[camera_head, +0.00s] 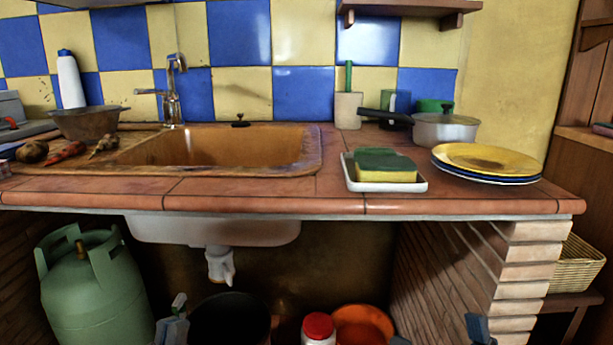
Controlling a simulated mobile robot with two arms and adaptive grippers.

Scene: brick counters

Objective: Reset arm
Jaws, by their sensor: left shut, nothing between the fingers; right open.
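My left gripper (174,322) shows at the bottom edge, left of the middle. It is shut with nothing between its fingers, in front of the space under the counter. My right gripper (440,335) shows only by its fingertips at the bottom edge, right of the middle. Its fingers are apart and empty. Both grippers appear below the height of the counter top (250,203). Most of both arms is out of the picture.
The counter holds a sink (220,150), a sponge (386,165) on a white tray (420,187), stacked plates (487,160) and a pot (445,130). Below are a green gas cylinder (95,290), a dark bucket (230,320), an orange bucket (362,325) and a red-lidded jar (318,327).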

